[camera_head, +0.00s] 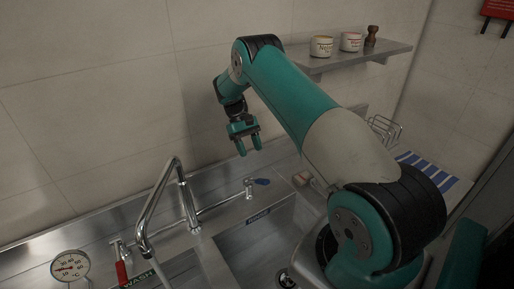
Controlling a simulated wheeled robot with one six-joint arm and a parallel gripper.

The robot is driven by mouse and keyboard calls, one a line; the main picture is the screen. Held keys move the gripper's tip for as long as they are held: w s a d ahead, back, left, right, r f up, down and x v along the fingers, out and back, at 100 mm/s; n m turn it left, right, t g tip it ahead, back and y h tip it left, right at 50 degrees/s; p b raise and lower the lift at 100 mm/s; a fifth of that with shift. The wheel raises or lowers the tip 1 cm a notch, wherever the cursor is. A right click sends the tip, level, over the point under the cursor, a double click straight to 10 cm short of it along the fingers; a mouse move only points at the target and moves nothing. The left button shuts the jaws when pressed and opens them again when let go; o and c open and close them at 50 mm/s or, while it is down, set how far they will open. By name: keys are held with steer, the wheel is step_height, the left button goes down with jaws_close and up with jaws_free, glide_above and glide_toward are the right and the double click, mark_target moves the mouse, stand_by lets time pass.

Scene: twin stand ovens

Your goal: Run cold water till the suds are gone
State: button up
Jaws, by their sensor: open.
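A metal faucet (188,205) stands behind a steel sink, its arched spout pointing down over the left basin, labelled WASH. A tap with a blue lever (262,181) sits to its right, the lever pointing right. A tap with a red lever (122,273) sits to its left, the lever pointing toward the front. The right basin (252,238) has a dark label and a drain partly in view. My gripper (248,148) is open and empty, pointing down above and behind the blue lever, apart from it. I cannot tell if water runs; no suds show.
A dial thermometer (70,267) stands at the lower left. A wall shelf (385,55) holds two tins and a brown mill. A wire rack (384,129) and a blue-striped cloth (436,172) lie at the right, behind my arm. The wall is close behind my gripper.

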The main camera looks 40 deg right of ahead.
steer(key=shift+w+d+r+p, duration=0.2)
steer(key=shift+w+r+p, duration=0.2)
steer(key=shift+r, duration=0.2)
stand_by(3.1)
jaws_close()
step_height(320, 180, up, 6)
steer(key=t+h+b, duration=0.1)
steer(key=t+b, duration=0.6)
steer(key=b, duration=0.9)
glide_above(261, 179)
steer(key=w, duration=0.2)
step_height(261, 179, down, 9)
steer(key=p, duration=0.3)
steer(key=shift+d+r, duration=0.15)
steer(key=shift+r, duration=0.05)
steer(key=s+f, duration=0.1)
steer(key=f+p, duration=0.1)
steer(key=f, duration=0.1)
steer(key=shift+s, duration=0.4)
steer(key=shift+s+a+f+p, duration=0.2)
steer(key=shift+s+f+p, duration=0.1)
steer(key=shift+f, duration=0.35)
